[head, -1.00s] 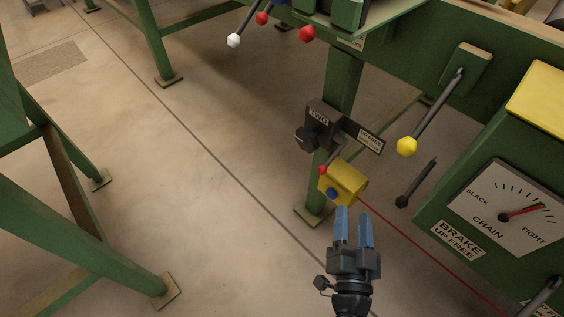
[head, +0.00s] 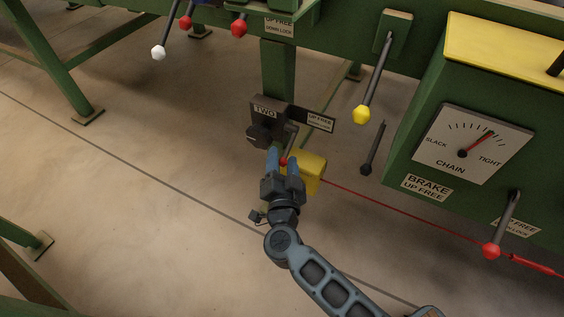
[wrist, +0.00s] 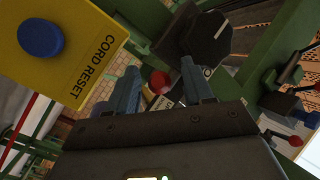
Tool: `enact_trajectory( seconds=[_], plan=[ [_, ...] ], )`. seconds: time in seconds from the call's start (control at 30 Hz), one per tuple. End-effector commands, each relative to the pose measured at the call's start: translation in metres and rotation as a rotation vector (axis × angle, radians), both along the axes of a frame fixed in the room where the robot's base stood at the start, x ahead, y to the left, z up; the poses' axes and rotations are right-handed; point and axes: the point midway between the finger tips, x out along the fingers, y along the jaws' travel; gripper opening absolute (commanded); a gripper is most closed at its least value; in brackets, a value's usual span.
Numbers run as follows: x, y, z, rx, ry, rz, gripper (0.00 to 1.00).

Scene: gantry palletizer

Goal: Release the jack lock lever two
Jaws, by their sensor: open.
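The jack lock unit marked TWO (head: 264,112) is a dark box on a green leg, with a plate (head: 320,121) at its right reading UP FREE and a lower line that looks like a lock label. Its short lever hangs down and ends in a red knob (head: 284,161). My gripper (head: 282,157) is open, with blue fingers on either side of the knob in the head view. In the wrist view, the red knob (wrist: 160,82) shows between the two spread fingers (wrist: 159,68). I cannot tell whether either finger touches it.
A yellow box (head: 310,170) is close to the right of my fingers; the wrist view shows its CORD RESET label and blue button (wrist: 41,35). A red cord (head: 380,200) runs right from it. A yellow-knobbed lever (head: 361,114) and the chain gauge cabinet (head: 435,205) stand further right.

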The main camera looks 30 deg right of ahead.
Motion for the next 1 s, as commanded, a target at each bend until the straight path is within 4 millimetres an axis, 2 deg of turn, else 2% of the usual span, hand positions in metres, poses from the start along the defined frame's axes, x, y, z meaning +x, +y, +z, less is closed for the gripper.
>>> enact_trajectory(
  seconds=[0.3, 0.83, 1.0],
  plan=[
    [0.0028, -0.0015, 0.0003, -0.001, 0.000, 0.000, 0.51],
    [0.0026, -0.0014, 0.0002, 0.000, -0.001, 0.001, 0.00],
    [0.0025, -0.0013, 0.0001, 0.000, 0.000, 0.000, 0.00]
  ],
)
